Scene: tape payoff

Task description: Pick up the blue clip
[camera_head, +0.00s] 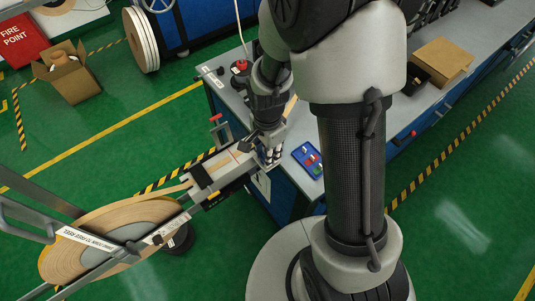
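A small blue tray (296,150) lies on the grey worktop near its front edge, just right of my gripper. Several small pieces sit in it, among them a red one (312,159), a green one and whitish ones. I cannot pick out a blue clip against the blue tray. My gripper (272,157) points down at the end of the tape track, left of the tray. Its fingers are small and partly blend with the track parts, so I cannot tell whether they are open or hold anything.
A large tape reel (72,240) feeds a tape track (225,163) up to the worktop's left edge. A red-topped button (241,66) stands behind my gripper. A cardboard box (442,60) sits at the back right. Bare worktop (415,112) lies on the right.

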